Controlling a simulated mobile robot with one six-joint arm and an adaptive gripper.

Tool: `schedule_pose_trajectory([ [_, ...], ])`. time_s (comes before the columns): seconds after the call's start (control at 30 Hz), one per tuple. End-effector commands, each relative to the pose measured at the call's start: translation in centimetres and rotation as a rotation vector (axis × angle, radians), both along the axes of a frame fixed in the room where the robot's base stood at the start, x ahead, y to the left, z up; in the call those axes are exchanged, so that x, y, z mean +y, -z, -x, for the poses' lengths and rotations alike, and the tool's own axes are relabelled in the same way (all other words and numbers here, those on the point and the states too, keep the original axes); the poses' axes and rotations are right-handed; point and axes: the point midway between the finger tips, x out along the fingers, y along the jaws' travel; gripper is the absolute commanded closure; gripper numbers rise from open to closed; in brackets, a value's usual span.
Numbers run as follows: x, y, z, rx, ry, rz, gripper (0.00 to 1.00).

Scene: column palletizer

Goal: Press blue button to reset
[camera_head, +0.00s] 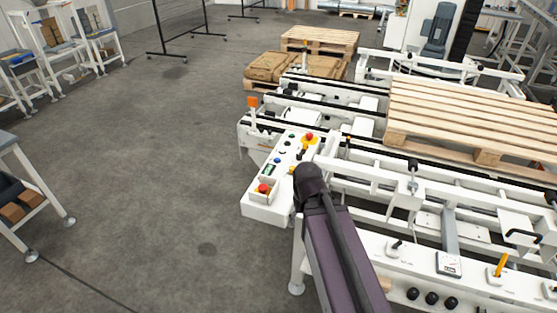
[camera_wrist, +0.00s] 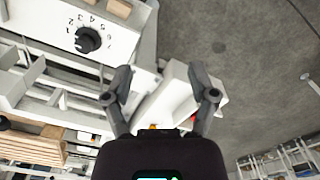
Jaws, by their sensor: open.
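The white control panel (camera_head: 262,205) stands at the left corner of the conveyor frame in the head view. It carries a row of small buttons, and one of them looks blue (camera_head: 277,158), though it is very small. Red buttons sit on yellow at both ends of the panel. My dark arm reaches up to the panel's right edge, and my gripper is not clear there. In the wrist view my gripper (camera_wrist: 160,72) is open and empty. A white box-like part, seemingly the panel (camera_wrist: 165,95), lies between and beyond the fingers. No blue button can be made out there.
A wooden pallet (camera_head: 470,115) rests on the conveyor to the right. White rails and a lower box with black knobs (camera_head: 432,298) flank my arm. A numbered black dial (camera_wrist: 88,40) shows in the wrist view. Open grey floor (camera_head: 150,180) lies left of the panel.

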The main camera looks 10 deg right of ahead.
Motion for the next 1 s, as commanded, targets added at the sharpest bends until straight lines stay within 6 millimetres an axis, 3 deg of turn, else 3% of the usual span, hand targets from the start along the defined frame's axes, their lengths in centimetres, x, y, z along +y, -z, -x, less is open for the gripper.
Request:
schedule_pose_trajectory([
  [0.03,0.0,0.0,0.0,0.0,0.0,0.0,0.58],
  [0.17,0.0,0.0,0.0,0.0,0.0,0.0,0.96],
  [0.2,0.0,0.0,0.0,0.0,0.0,0.0,1.0],
  [1.0,0.0,0.0,0.0,0.0,0.0,0.0,1.0],
])
